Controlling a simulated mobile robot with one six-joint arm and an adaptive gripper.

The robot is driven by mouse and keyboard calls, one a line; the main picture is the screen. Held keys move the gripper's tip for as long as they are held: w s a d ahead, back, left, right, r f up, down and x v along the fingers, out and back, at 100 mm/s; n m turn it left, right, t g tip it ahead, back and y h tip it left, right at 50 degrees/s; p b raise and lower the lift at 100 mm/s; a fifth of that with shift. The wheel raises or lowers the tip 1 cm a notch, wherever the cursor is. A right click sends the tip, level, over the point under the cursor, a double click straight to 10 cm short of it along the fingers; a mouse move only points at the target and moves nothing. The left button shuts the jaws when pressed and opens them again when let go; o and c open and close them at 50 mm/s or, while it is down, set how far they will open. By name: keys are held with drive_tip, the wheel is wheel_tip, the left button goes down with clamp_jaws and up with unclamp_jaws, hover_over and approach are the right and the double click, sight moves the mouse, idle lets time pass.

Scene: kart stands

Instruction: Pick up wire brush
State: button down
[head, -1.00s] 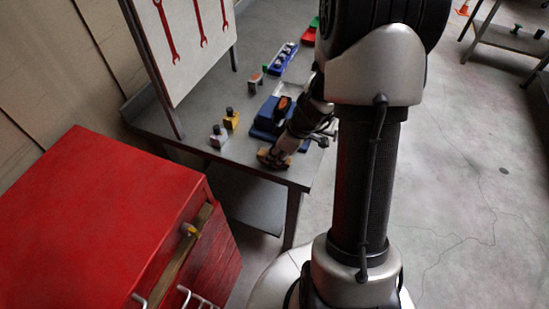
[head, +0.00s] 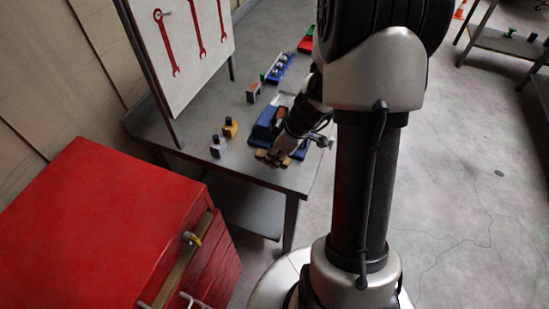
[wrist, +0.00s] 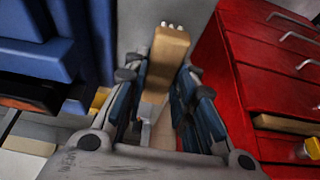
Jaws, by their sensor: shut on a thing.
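The wire brush (wrist: 168,48) shows a tan wooden body with pale bristle ends at its far end in the wrist view. My gripper (wrist: 161,75) is shut on it, with a finger on each side. In the head view, the tan wood of the brush (head: 263,155) shows at the tip of my gripper (head: 270,159), by the near end of the grey workbench (head: 187,137). The wrist and fingers hide part of it. I cannot tell from this view how far it is above the bench.
A blue block-like object (head: 264,124) stands close beside my gripper. Small bottles, white (head: 217,147) and yellow (head: 230,127), stand to the left. A blue tray (head: 280,67) lies farther back.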

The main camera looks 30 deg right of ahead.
sight(274, 157)
wheel_tip(274, 157, up, 17)
drive_tip(key=p, duration=0.4)
drive_tip(key=shift+f, duration=0.2)
drive_tip(key=c, duration=1.9)
unclamp_jaws()
drive_tip(key=c, duration=0.4)
